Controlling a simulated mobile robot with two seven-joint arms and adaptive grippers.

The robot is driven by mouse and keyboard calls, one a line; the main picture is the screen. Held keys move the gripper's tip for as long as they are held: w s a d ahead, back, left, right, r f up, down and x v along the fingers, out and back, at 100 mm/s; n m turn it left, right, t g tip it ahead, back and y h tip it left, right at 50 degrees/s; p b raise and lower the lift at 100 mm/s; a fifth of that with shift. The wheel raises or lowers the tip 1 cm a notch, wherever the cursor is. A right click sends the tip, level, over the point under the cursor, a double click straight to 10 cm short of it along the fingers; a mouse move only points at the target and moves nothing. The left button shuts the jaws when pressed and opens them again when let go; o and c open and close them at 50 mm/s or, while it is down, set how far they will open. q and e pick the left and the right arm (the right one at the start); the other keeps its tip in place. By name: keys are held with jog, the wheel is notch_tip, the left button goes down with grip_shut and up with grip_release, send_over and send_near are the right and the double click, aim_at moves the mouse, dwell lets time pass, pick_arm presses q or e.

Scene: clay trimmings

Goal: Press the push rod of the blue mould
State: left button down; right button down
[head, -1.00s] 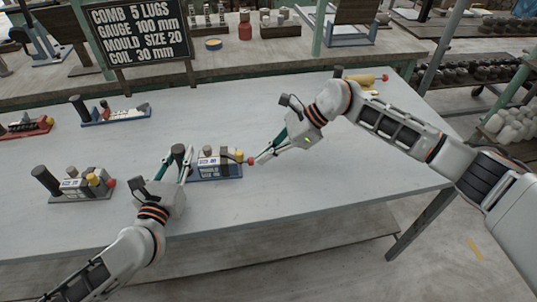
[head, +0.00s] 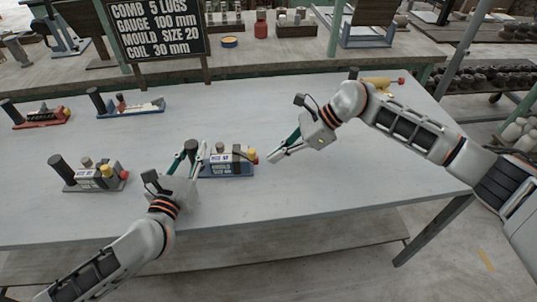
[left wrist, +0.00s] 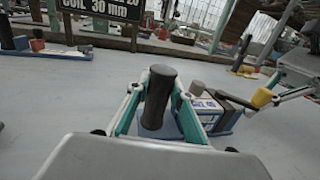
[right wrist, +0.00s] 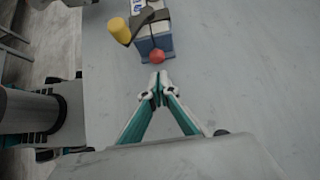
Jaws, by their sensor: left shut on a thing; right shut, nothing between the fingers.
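The blue mould (head: 228,171) sits on the table, a pale label on its front. Its red knob (head: 256,161) is at the right end, close against the end face; the right wrist view also shows this knob (right wrist: 157,57). A yellow cylinder (right wrist: 119,30) sits beside that end. My left gripper (head: 193,155) is shut on the dark upright cylinder (left wrist: 158,95) at the mould's left end. My right gripper (head: 272,160) is shut and empty, just right of the red knob, with a small gap between them.
A grey mould (head: 92,184) with dark, yellow and red parts stands to the left. A red mould (head: 40,119) and another blue-based piece (head: 130,110) lie further back. A yellow piece (head: 378,83) is at the back right. The table front is clear.

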jog(key=v, duration=1.1)
jog(key=shift+d+f, duration=0.35)
jog(key=shift+d, duration=0.05)
jog(key=shift+w, duration=0.1)
pick_arm(q)
jog(key=c, duration=1.7)
grip_release()
